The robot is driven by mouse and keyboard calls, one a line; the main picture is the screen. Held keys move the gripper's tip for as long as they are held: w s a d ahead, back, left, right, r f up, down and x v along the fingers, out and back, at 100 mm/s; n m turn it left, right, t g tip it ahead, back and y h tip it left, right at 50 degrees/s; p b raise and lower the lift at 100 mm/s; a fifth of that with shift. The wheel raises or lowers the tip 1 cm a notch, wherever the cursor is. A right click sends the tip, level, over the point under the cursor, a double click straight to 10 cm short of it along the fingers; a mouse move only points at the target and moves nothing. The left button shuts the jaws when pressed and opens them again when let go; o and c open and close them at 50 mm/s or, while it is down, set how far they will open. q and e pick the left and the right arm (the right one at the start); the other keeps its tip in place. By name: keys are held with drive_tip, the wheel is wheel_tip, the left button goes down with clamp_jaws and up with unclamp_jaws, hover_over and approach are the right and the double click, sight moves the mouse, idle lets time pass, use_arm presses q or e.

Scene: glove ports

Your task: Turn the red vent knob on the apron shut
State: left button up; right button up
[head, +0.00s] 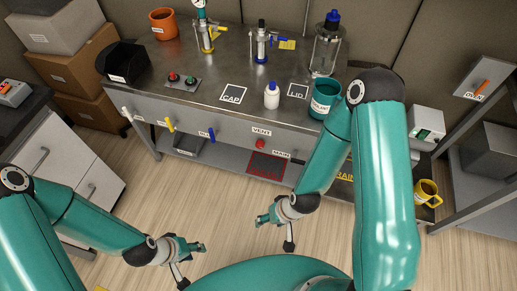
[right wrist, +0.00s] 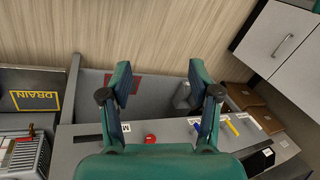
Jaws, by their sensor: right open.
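The red vent knob (head: 260,143) sits on the front apron of the grey bench, just below the VENT label (head: 261,132). It also shows in the right wrist view as a small red round shape (right wrist: 150,139), near the lower middle. My right gripper (head: 264,217) is in front of the bench and apart from the knob. In the right wrist view its two teal fingers (right wrist: 158,70) are wide apart with nothing between them. My left gripper (head: 196,247) is low over the floor at lower left, far from the knob; its finger opening is unclear.
The apron also carries white, yellow (head: 169,124) and blue (head: 211,134) handles left of the knob. A MAIN label (head: 281,155) is at its right. A red-hatched patch (head: 266,168) lies below. A teal mug (head: 326,101) stands near the bench's front edge. The floor in front is clear.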

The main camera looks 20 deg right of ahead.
drive_tip(key=w+f+t+h+b, duration=0.2)
drive_tip(key=w+f+t+b, duration=0.2)
drive_tip(key=w+f+b, duration=0.45)
drive_tip(key=m+t+h+b, duration=0.5)
drive_tip(key=t+h+b, duration=0.6)
drive_tip(key=b, duration=1.9)
approach(259, 147)
drive_tip(key=shift+g+h, duration=0.3)
drive_tip(key=shift+g, duration=0.4)
drive_tip(key=b+x, duration=0.1)
drive_tip(key=x, duration=0.2)
drive_tip(key=b+x, duration=0.1)
drive_tip(key=x, duration=0.2)
drive_tip(key=b+x, duration=0.1)
drive_tip(key=x, duration=0.3)
drive_tip(key=shift+w+a+r, duration=0.15)
drive_tip(key=shift+a+r, duration=0.1)
drive_tip(key=shift+r, duration=0.05)
drive_tip(key=shift+c, duration=0.2)
drive_tip(key=c, duration=1.1)
